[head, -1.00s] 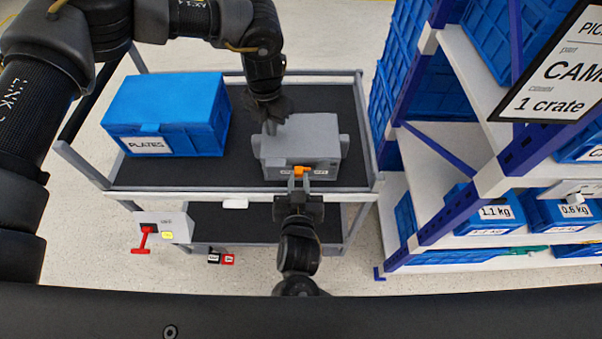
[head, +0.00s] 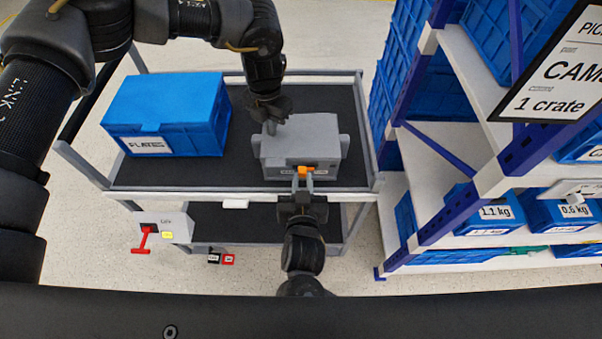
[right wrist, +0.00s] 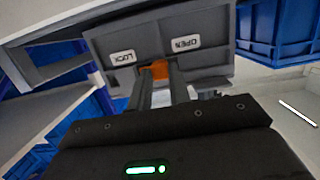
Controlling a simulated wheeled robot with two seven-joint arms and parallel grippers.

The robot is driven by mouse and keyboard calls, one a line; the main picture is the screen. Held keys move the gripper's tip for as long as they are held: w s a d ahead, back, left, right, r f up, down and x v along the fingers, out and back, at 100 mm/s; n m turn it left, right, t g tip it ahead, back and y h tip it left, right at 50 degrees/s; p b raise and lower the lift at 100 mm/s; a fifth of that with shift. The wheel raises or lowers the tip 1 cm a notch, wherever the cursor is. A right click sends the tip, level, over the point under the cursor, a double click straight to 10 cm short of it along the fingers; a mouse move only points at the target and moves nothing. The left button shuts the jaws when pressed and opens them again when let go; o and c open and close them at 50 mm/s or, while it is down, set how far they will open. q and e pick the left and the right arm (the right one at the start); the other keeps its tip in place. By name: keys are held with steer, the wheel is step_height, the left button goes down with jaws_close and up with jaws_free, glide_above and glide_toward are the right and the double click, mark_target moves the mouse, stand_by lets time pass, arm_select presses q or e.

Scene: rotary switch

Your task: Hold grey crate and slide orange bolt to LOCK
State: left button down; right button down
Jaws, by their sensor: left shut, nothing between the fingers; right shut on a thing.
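The grey crate (head: 312,135) stands on the cart's top shelf, its front facing me. The orange bolt (head: 307,170) sits on that front; the right wrist view shows it (right wrist: 158,69) between the LOCK label (right wrist: 122,57) and the OPEN label (right wrist: 186,43), with that view turned over. My right gripper (head: 303,182) is shut on the orange bolt from the front. My left gripper (head: 271,125) is shut and empty, pointing down at the crate's left back part. I cannot tell whether it touches the crate.
A blue PLATES crate (head: 167,112) stands left of the grey crate on the cart (head: 250,190). A rack (head: 455,205) with blue bins stands close on the right. A box with a red handle (head: 145,240) hangs at the cart's front left. A sign hangs at upper right.

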arm_select(q)
steer(key=shift+s+f, duration=0.2)
steer(key=shift+f, duration=0.1)
arm_select(e)
steer(key=shift+d+f, duration=0.1)
steer(key=shift+d, duration=0.75)
steer(key=c, duration=1.3)
jaws_free()
steer(key=shift+s, duration=0.15)
steer(key=shift+s+r, duration=0.2)
steer(key=shift+s, duration=0.6)
steer(key=shift+s+r, duration=0.15)
steer(key=shift+s, duration=0.6)
steer(key=shift+s+r, duration=0.2)
steer(key=shift+s, duration=0.6)
arm_select(q)
steer(key=shift+w+r+p, duration=0.2)
steer(key=shift+r+p, duration=0.3)
steer(key=shift+r, duration=0.3)
steer(key=shift+r+p, duration=1.35)
steer(key=shift+r, duration=1.1)
arm_select(e)
step_height(320, 180, up, 4)
steer(key=shift+f, duration=0.25)
